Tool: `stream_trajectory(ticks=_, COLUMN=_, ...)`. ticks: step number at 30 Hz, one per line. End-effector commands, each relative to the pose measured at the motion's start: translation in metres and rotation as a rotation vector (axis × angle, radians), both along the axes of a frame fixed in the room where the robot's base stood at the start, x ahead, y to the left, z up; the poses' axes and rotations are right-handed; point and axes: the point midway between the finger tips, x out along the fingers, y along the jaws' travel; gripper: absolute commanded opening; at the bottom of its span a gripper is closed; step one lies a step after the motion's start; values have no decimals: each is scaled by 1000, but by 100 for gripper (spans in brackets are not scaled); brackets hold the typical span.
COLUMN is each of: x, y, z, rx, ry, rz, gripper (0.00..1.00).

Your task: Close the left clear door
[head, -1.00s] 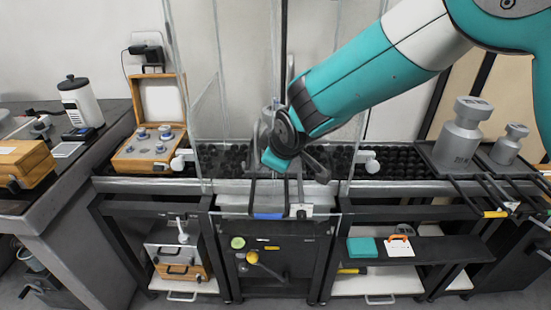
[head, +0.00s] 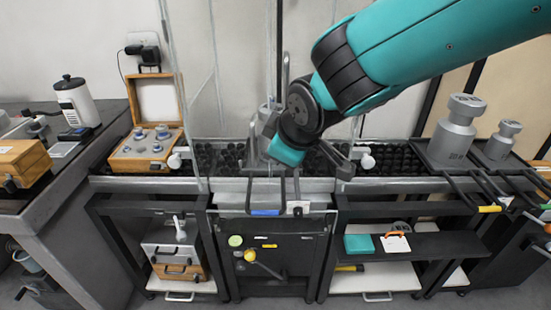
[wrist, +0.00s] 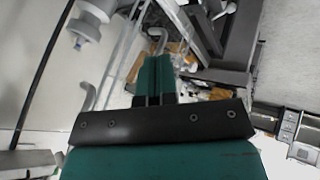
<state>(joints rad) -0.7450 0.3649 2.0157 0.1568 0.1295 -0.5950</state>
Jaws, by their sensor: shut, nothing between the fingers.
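The left clear door (head: 190,105) is a see-through upright panel at the left of the middle weighing station in the head view. Its faint edges make its exact angle hard to tell. A white knob (head: 177,160) sits low by its left edge. My gripper (head: 283,154) is over the middle of the station, to the right of the door and apart from it. In the wrist view its teal fingers (wrist: 154,70) are together, with nothing between them. My wrist hides part of the station's back and middle.
An open wooden weight box (head: 146,146) stands left of the door. A second white knob (head: 367,161) is at the station's right. Large grey weights (head: 456,128) stand farther right. A blue-marked handle (head: 265,212) projects at the front. Dark beads line the bench beside the station.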

Motion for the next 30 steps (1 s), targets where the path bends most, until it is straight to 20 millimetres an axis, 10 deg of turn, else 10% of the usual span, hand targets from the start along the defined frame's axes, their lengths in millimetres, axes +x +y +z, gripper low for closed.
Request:
stream_trajectory(ticks=4, x=-6, y=-6, z=7, rx=4, ry=-4, rz=-13, gripper=21)
stream_trajectory(ticks=15, x=-19, y=-38, z=-53, rx=456, ry=-328, rz=-472, gripper=21)
stream_trajectory(ticks=30, x=-75, y=-24, z=-31, rx=1064, ry=-405, rz=-315, gripper=21)
